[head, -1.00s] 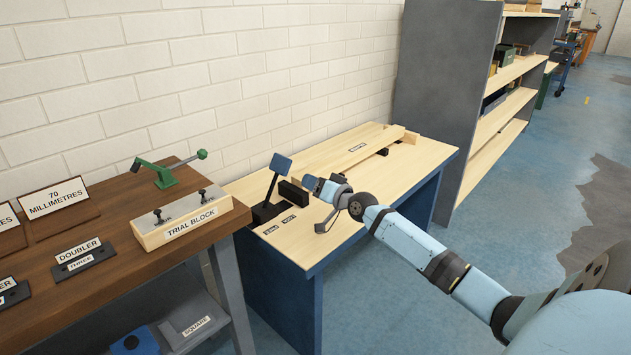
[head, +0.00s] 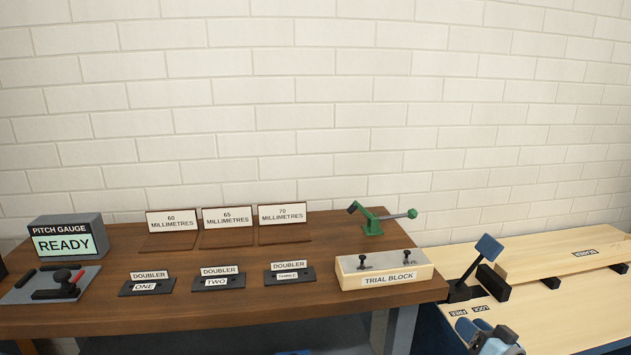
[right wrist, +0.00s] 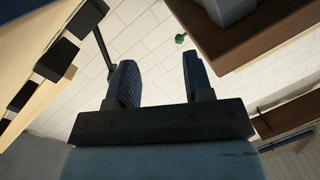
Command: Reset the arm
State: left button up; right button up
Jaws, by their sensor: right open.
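My right gripper (head: 473,328) shows at the bottom right of the head view, in front of the pale wooden bench. In the right wrist view the right gripper (right wrist: 160,78) has its two dark fingers apart with nothing between them. A dark lever with a blue pad (head: 489,247) stands tilted on the pale bench, just beyond the gripper. Labels reading LOCK (head: 480,308) and FREE (head: 457,313) lie at its foot. My left gripper is not in view.
A brown bench (head: 130,321) holds a pitch gauge (head: 68,238) reading READY, three doubler plates, millimetre signs, a trial block (head: 384,281) and a green lever tool (head: 373,222). The pale bench (head: 570,312) has free room at the right.

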jog(key=s+a+n+y, duration=0.2)
jog(key=s+a, duration=0.6)
jog(key=a, duration=0.4)
jog(key=s+a+r+n+y, duration=0.1)
jog(key=s+a+r, duration=0.3)
jog(key=s+a, duration=0.3)
jog(key=s+a+r+n+y, duration=0.2)
jog(key=s+a+r, duration=0.2)
jog(key=s+a, duration=0.25)
notch_tip(320, 180, up, 8)
jog(key=s+d+g+h+p, duration=0.2)
jog(key=h+p, duration=0.2)
jog(key=p, duration=1.7)
pick_arm(q)
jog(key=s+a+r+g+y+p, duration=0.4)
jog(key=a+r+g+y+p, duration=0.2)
jog(key=p, duration=1.1)
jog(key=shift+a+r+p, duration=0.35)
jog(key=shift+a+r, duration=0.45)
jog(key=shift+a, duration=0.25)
pick_arm(e)
jog(key=s+d+r+g+h, duration=0.1)
jog(key=s+d+g+h, duration=0.1)
jog(key=s+d+g, duration=0.1)
jog(key=shift+s+d+r+g, duration=0.15)
jog(key=shift+s+d+g, duration=0.25)
jog(key=shift+s+d, duration=0.5)
